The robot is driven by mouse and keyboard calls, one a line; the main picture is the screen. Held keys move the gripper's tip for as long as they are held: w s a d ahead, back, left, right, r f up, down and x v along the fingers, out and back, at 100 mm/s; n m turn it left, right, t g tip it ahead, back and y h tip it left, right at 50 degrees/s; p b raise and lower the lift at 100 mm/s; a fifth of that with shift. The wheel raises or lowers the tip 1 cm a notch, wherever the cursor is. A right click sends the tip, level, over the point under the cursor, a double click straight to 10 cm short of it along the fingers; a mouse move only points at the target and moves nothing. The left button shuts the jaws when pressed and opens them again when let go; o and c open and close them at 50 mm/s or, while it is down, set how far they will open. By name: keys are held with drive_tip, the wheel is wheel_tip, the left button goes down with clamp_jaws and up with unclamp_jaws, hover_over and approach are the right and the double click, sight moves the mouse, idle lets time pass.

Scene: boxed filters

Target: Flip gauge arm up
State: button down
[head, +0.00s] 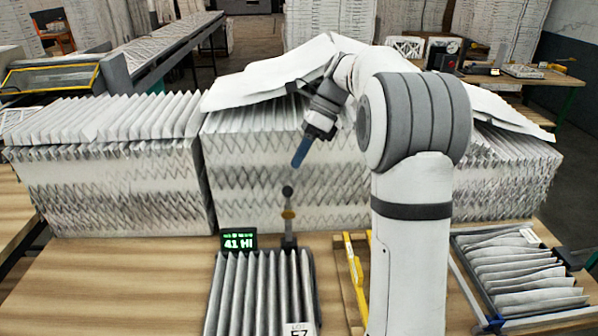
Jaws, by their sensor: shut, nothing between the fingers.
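The gauge arm (289,217) is a thin upright post with a dark round knob on top and a yellowish band in the middle. It stands at the back edge of a grey pleated filter (262,290) on the table. My gripper (299,160) has blue fingers that are shut and empty. It points down and to the left, above the knob, with a visible gap between them.
Stacks of white pleated filters (110,180) line the back of the table, with loose white sheets on top. A yellow level-like bar (356,275) lies right of the grey filter. A framed tray of pleats (520,270) is at the right. The wooden table (110,285) is clear at front left.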

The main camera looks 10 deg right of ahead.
drive_tip(key=shift+s+r, duration=0.15)
drive_tip(key=shift+r, duration=0.1)
drive_tip(key=shift+f, duration=0.1)
drive_tip(key=n+h+b, duration=0.1)
drive_tip(key=n, duration=0.4)
drive_tip(key=n+h+b, duration=0.2)
drive_tip(key=n, duration=0.4)
drive_tip(key=n+g+h+b, duration=0.1)
drive_tip(key=n+b, duration=0.1)
drive_tip(key=n, duration=0.4)
drive_tip(key=shift+a+f, duration=0.15)
drive_tip(key=shift+f, duration=0.15)
